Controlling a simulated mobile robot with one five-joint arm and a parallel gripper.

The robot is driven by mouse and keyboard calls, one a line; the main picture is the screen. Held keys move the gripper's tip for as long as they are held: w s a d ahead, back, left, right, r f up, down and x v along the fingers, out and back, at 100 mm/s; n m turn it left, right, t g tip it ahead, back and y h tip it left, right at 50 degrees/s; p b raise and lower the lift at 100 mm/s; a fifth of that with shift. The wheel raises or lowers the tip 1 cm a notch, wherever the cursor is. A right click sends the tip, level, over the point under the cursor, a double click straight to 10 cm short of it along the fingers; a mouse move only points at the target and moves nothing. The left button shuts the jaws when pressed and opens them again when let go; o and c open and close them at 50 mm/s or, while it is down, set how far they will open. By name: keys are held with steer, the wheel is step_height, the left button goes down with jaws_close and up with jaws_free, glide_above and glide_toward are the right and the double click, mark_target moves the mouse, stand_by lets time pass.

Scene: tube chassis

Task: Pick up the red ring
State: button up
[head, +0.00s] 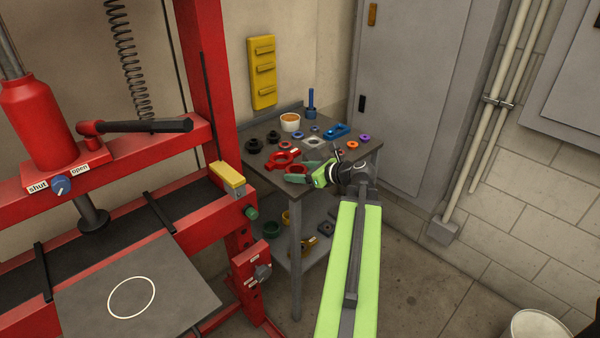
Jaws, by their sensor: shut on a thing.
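My gripper (304,171) reaches from the right over the front edge of the grey workbench (262,178). Its green fingers point left and are shut on a red piece. This looks like the red ring (297,179), showing at the fingertips; the fingers hide part of it, so its full shape is unclear. I cannot tell whether it still touches the bench top. A larger red clamp-like part (284,158) lies on the bench just behind and to the left of the gripper.
Black knobs (254,146), a white cup (290,122), a blue upright peg (311,101), a blue block (337,131), and small orange (353,145) and purple (364,137) rings stand on the bench. The red press frame (206,85) rises on the left. A grey cabinet (415,90) stands behind.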

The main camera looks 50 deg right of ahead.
step_height(320, 180, up, 4)
steer(key=p, duration=0.2)
steer(key=shift+d+f+p, duration=0.1)
steer(key=shift+f+p, duration=0.05)
steer(key=shift+p, duration=0.25)
steer(key=s+d+r+p, duration=0.5)
steer(key=d, duration=0.5)
steer(key=shift+s+r+p, duration=0.25)
steer(key=shift+r+p, duration=0.1)
steer(key=shift+r, duration=0.05)
